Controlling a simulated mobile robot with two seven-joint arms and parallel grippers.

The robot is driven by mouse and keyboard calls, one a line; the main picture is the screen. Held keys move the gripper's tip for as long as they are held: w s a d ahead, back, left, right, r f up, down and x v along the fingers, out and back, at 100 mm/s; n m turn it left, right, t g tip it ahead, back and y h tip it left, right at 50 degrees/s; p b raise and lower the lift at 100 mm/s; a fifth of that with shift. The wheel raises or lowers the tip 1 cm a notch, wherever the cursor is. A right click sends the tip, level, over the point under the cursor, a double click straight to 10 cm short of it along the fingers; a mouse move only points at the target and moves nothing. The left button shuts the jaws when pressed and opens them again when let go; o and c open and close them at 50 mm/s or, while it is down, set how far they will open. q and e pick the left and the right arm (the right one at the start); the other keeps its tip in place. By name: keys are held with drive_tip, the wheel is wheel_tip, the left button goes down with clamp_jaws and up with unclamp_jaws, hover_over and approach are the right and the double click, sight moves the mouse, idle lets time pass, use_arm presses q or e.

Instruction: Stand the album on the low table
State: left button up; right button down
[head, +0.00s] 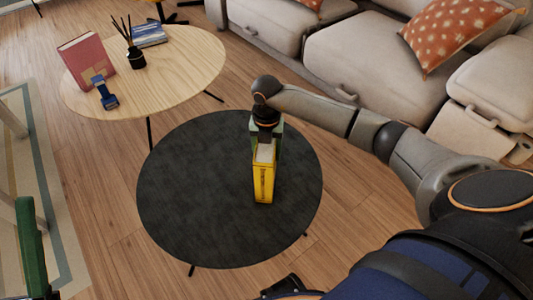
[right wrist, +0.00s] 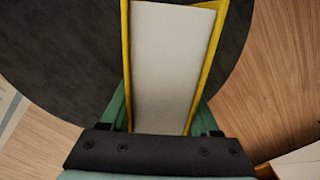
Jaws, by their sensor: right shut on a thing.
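The album is a yellow book (head: 264,182) with pale page edges, upright over the right half of the dark round low table (head: 190,200). My right gripper (head: 266,140) is shut on it from above, with green fingers on either side. In the right wrist view, the album's pale page block (right wrist: 172,65) shows between its yellow covers. I cannot tell whether the album's bottom touches the tabletop. A green piece (head: 33,245) at the lower left edge looks like part of my left gripper; most of it is out of frame.
A light wooden round table (head: 190,75) behind carries a red book (head: 88,60), a dark blue object (head: 104,93), a reed diffuser (head: 136,57) and a blue book stack (head: 148,34). A beige sofa (head: 375,60) stands at the back right. The dark table's left half is clear.

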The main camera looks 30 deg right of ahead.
drive_tip(key=shift+w+r, duration=0.1)
drive_tip(key=shift+r, duration=0.1)
drive_tip(key=shift+f, duration=0.15)
drive_tip(key=shift+c, duration=0.6)
unclamp_jaws()
